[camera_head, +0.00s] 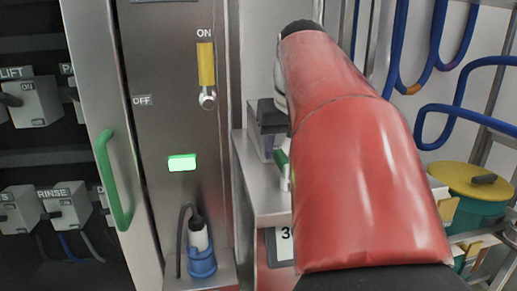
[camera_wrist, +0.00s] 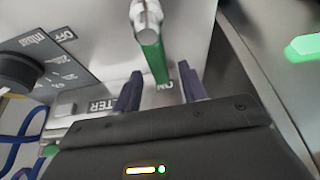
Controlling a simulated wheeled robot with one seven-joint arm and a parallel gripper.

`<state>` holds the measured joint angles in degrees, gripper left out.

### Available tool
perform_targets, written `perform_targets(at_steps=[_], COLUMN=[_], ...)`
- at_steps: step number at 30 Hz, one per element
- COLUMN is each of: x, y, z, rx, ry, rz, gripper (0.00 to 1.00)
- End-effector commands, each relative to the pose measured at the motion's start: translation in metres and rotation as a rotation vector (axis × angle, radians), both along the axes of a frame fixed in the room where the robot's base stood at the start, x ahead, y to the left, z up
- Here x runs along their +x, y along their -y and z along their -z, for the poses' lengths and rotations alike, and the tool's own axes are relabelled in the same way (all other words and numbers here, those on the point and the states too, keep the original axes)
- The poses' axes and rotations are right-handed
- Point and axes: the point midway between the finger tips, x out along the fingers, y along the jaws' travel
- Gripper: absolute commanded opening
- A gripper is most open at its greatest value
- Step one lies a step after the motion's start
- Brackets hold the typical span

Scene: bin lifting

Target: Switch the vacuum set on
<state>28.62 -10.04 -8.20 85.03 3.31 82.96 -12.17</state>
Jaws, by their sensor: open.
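The vacuum set shows in the wrist view as a grey box (camera_wrist: 100,30) with a green lever (camera_wrist: 152,60) on a metal valve (camera_wrist: 147,14). The lever's free end points down the picture, close to an "ON" label. An "OFF" label is at the upper left, near a dark dial (camera_wrist: 15,72) with an mbar scale. My gripper (camera_wrist: 161,72) is open, with its dark fingers on either side of the lever's lower end. I cannot tell whether they touch it.
A steel panel left of my arm has a yellow lever (camera_head: 206,64) below "ON", a lit green lamp (camera_head: 182,162) and a blue plug (camera_head: 201,260). A green door handle (camera_head: 112,180) is further left. Blue hoses (camera_head: 440,45) and a yellow-lidded container (camera_head: 470,180) are on the right.

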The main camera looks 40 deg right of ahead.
Motion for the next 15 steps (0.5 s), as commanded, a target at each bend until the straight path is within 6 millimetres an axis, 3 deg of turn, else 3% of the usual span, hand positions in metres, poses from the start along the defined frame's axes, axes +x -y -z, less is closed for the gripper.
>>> perform_targets(at_steps=[9, 15], x=[-0.018, -0.023], y=[-0.009, -0.011], z=[-0.051, -0.061], rx=[-0.001, 0.000], ry=[0.002, -0.001], rz=[-0.001, -0.001], gripper=[0.42, 0.42])
